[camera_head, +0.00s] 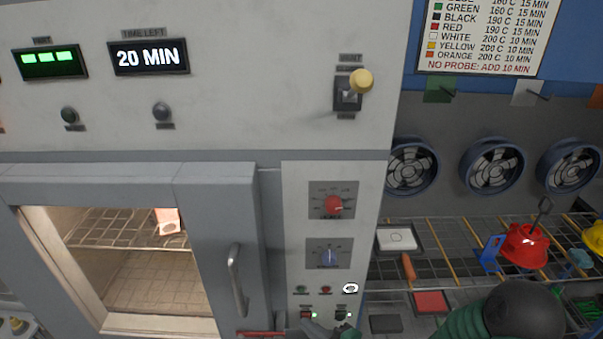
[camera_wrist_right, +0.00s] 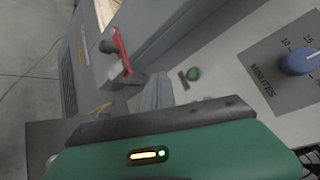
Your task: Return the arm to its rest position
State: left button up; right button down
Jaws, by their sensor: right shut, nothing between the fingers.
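My right gripper (camera_head: 322,329) is at the bottom edge of the head view, in front of the lower switches of the oven's control panel (camera_head: 295,220). Its fingers are shut and empty. My green and black right arm (camera_head: 510,315) comes in from the lower right. In the right wrist view, the green gripper body fills the bottom, and a green button (camera_wrist_right: 193,73) and the blue minutes knob (camera_wrist_right: 300,62) are close by. I cannot tell whether the gripper touches the panel. My left gripper is not in view.
The lit oven has its door (camera_head: 215,240) at left, with a handle (camera_head: 236,280), and a display (camera_head: 149,57) reads 20 MIN. A yellow-knobbed lever (camera_head: 360,82) juts out above. At right, a rack holds a red hood (camera_head: 523,247) below several fans (camera_head: 495,166).

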jog(key=s+d+f+n+g+h, duration=0.1)
jog(key=s+d+n+g+h, duration=0.1)
jog(key=d+n+h, duration=0.4)
jog(key=s+d+f+n+g+h, duration=0.2)
jog(key=d+n+h, duration=0.15)
jog(key=d, duration=0.35)
jog(key=s+d+r+n+g, duration=0.2)
jog(key=s, duration=0.3)
jog(key=s+d+r+n+g+h, duration=0.1)
jog(key=s+d+r+n+g, duration=0.1)
jog(key=s, duration=0.4)
jog(key=shift+d+r+n, duration=0.3)
jog(key=shift+r+n, duration=0.2)
jog(key=shift+n, duration=0.15)
